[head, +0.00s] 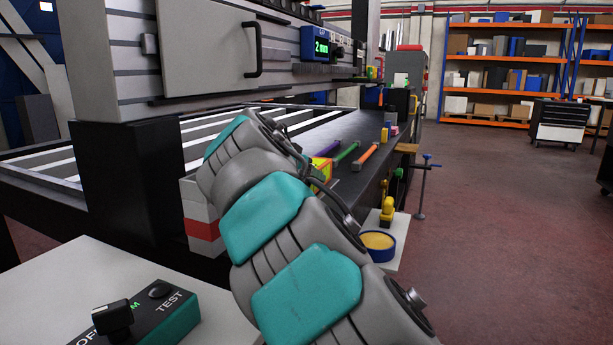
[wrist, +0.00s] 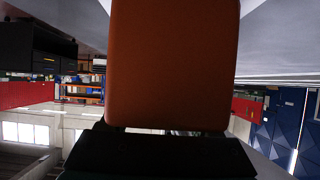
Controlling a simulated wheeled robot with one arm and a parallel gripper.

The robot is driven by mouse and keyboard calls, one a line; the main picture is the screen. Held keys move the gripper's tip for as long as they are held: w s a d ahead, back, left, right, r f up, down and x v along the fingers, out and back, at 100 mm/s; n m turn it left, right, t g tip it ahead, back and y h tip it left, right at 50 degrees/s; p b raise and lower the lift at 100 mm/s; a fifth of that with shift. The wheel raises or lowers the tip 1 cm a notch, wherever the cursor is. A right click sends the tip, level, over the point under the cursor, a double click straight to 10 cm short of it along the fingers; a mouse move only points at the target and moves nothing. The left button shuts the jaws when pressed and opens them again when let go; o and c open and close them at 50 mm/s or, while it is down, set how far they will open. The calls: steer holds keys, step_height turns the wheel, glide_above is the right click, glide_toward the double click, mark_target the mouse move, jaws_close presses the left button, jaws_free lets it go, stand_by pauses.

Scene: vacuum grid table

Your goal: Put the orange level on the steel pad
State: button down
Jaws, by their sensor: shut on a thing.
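A large plain orange body, which I take to be the orange level (wrist: 172,65), fills the middle of the wrist view from the top edge down to my gripper (wrist: 165,134). My gripper is shut on it, with dark parts showing at the bottom of that view. In the head view my arm covers the gripper, and I cannot make out the level there. I cannot pick out the steel pad in either view.
On the dark bench (head: 335,133) lie tools with purple (head: 326,146), green (head: 347,151) and orange (head: 366,157) handles. A round blue-rimmed container (head: 378,245) stands below its edge. Open floor lies right.

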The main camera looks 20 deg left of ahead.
steer(key=shift+f, duration=0.1)
steer(key=shift+c, duration=0.6)
jaws_free()
steer(key=shift+r, duration=0.2)
steer(key=v, duration=1.2)
steer(key=shift+b, duration=0.3)
steer(key=shift+f, duration=0.1)
